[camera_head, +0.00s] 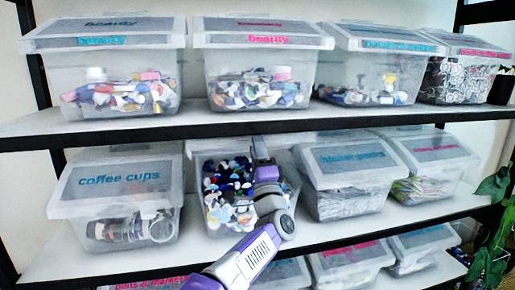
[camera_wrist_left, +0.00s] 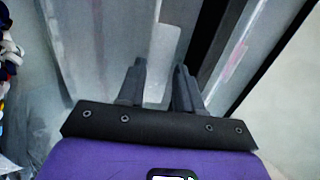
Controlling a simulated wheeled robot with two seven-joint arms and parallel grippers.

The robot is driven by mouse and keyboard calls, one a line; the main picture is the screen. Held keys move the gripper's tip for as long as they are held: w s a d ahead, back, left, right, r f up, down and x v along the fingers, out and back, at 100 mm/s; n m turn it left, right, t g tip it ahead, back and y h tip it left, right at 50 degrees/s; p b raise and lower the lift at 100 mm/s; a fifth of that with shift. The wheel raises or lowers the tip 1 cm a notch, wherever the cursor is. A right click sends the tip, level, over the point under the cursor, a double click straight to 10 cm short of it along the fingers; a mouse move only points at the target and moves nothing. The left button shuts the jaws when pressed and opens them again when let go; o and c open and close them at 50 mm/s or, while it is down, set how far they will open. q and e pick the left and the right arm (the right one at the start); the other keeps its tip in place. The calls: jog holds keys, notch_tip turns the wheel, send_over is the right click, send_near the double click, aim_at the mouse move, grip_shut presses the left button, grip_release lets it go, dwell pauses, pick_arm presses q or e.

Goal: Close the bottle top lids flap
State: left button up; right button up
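The bottle top bin (camera_head: 207,212) is a clear plastic box on the middle shelf. Its front opening is uncovered, and blue, white, red and dark bottle tops (camera_head: 228,185) show inside. Its flap is not clearly made out in the head view; a translucent lid part (camera_head: 222,144) shows at the top. My left gripper (camera_head: 259,147) is at the upper right of this opening. In the left wrist view, my left gripper's fingers (camera_wrist_left: 158,85) are apart, with a translucent plastic edge (camera_wrist_left: 165,50) at the gap; I cannot tell whether they touch it. My right gripper is not in view.
The closed coffee cups bin (camera_head: 120,182) stands left of it. Another lidded bin (camera_head: 348,165) stands close on the right. The upper shelf edge (camera_head: 200,125) runs above, with several lidded bins on it. A green plant (camera_head: 492,215) is at the right edge.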

pick_arm(q)
grip_shut()
